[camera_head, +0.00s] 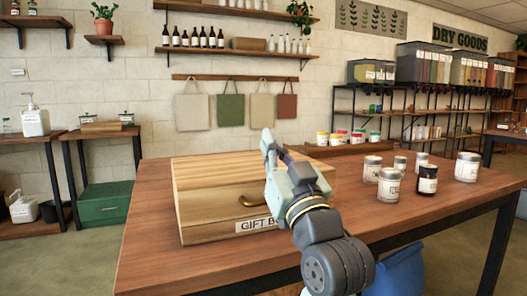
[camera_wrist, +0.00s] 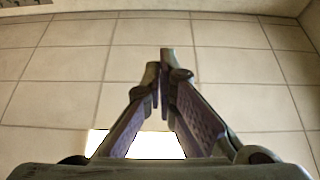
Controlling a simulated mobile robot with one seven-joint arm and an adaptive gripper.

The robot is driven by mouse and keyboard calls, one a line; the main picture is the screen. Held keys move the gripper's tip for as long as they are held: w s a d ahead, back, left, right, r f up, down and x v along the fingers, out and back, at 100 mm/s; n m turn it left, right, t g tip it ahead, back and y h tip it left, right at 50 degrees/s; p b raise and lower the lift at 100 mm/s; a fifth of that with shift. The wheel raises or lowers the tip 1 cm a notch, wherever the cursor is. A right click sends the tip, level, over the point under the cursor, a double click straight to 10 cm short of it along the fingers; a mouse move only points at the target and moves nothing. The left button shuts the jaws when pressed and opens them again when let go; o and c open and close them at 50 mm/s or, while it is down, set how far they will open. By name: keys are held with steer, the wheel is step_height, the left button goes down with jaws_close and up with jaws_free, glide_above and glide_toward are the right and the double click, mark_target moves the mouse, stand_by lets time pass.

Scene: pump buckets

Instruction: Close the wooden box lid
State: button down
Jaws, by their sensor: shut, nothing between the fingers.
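The wooden box (camera_head: 205,225) stands on the table, with a "GIFT BOX" label and a brass handle (camera_head: 255,201) on its front. Its lid (camera_head: 215,170) lies down over the box and looks flat; I cannot tell whether a small gap is left at the rim. My gripper (camera_head: 267,138) is over the front right part of the box, fingers pointing up and away, and hides part of the lid and front. In the wrist view the fingers of my gripper (camera_wrist: 165,62) meet at the tips with nothing between them. The box does not show there.
The wooden table (camera_head: 150,255) has free room left of the box. Several white tins (camera_head: 389,185) and a dark jar (camera_head: 427,180) stand to the right. Small jars with coloured lids (camera_head: 340,137) stand behind the box.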

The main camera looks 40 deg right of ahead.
mark_target(250, 182)
step_height(250, 182, down, 7)
steer(key=s+t+b, duration=0.1)
steer(key=s+b, duration=0.1)
steer(key=b, duration=0.3)
steer(key=shift+s+a+r, duration=0.2)
steer(key=shift+s+a, duration=0.1)
steer(key=shift+a, duration=0.05)
